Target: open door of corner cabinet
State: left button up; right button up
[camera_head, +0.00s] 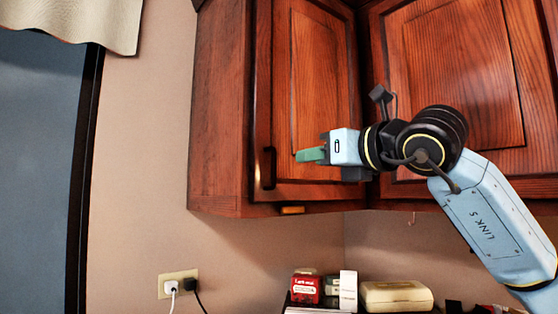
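The wooden corner cabinet hangs on the wall, and its narrow door (318,65) looks shut. A dark vertical handle (265,168) sits low on the door's left edge. My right gripper (303,155) comes in from the right, in front of the lower part of the door. Its green fingertips point left toward the handle and stop short of it, with a visible gap in the picture. The fingers overlap from this angle, so their opening does not show. Nothing is seen between them. My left gripper is out of view.
A second cabinet door (450,70) adjoins on the right, behind my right arm. Below are a red box (305,288) and a cream box (397,295). A wall outlet (178,284) has plugs in it. Left of the cabinet is bare wall.

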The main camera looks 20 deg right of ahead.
aim_at(276, 163)
jog(key=p+x, duration=0.3)
jog(key=x, duration=0.7)
jog(key=shift+a, duration=0.1)
jog(key=shift+w+a+p, duration=0.2)
jog(key=shift+w+p, duration=0.2)
jog(key=shift+w, duration=0.2)
jog(key=shift+c, duration=0.4)
grip_shut()
